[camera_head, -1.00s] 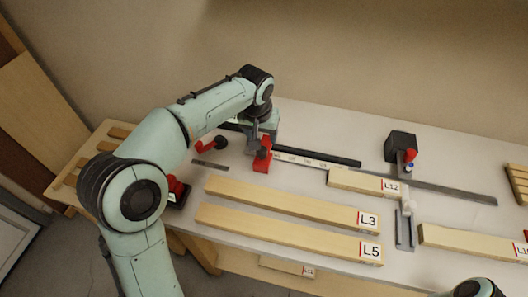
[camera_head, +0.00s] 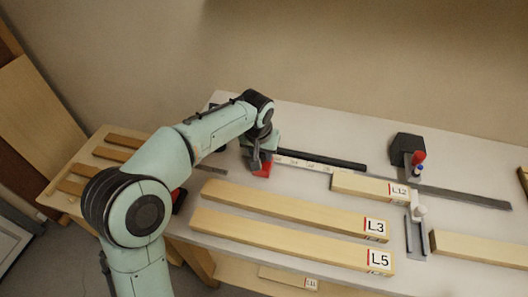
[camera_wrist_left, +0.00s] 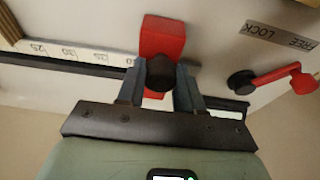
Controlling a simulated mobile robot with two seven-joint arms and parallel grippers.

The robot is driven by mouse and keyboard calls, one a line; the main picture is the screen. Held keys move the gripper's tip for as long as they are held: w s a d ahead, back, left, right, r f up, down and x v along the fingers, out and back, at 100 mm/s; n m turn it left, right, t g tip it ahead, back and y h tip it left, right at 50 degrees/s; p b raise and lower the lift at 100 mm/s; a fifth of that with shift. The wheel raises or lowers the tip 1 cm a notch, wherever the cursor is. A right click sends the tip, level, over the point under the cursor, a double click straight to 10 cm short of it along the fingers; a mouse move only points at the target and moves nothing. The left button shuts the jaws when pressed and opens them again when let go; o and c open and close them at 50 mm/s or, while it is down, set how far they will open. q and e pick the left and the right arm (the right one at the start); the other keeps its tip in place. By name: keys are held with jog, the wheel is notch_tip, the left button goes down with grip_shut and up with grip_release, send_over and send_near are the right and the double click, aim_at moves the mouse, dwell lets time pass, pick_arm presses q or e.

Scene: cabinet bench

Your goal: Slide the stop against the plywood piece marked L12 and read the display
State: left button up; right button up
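The plywood piece marked L12 (camera_head: 365,187) lies along the rail in the head view. The red stop (camera_head: 262,170) sits on the rail to its left, with a clear gap between them. My left gripper (camera_head: 262,155) is down at the stop. In the left wrist view its fingers (camera_wrist_left: 160,85) stand on both sides of the dark knob (camera_wrist_left: 160,73) on the red stop (camera_wrist_left: 163,38), with no clear gap. A red lever (camera_wrist_left: 275,76) stands beside a FREE LOCK label. No readout is legible. My right gripper is out of view.
Boards L3 (camera_head: 290,209) and L5 (camera_head: 285,240) lie in front of the rail. A scale strip (camera_head: 305,163) runs from the stop towards L12. A dark block (camera_head: 407,148) stands behind L12, with a red-topped item (camera_head: 417,158) beside it. Another board (camera_head: 480,249) lies at right.

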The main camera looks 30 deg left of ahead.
pick_arm(q)
jog(key=shift+w+d+p, duration=0.25)
jog(key=shift+d, duration=0.9)
jog(key=shift+w+d+p, duration=0.2)
jog(key=shift+w+d, duration=0.1)
jog(key=shift+d, duration=0.85)
jog(key=shift+w+d+p, duration=0.25)
jog(key=shift+d, duration=0.9)
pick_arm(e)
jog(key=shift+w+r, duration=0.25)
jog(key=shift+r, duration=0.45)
pick_arm(q)
jog(key=shift+d, duration=0.1)
jog(key=shift+w+d+p, duration=0.3)
jog(key=shift+d, duration=0.8)
jog(key=shift+w+d+p, duration=0.25)
jog(key=shift+d+p, duration=0.1)
jog(key=shift+d, duration=0.75)
jog(key=shift+w+d+p, duration=0.3)
jog(key=shift+d, duration=0.8)
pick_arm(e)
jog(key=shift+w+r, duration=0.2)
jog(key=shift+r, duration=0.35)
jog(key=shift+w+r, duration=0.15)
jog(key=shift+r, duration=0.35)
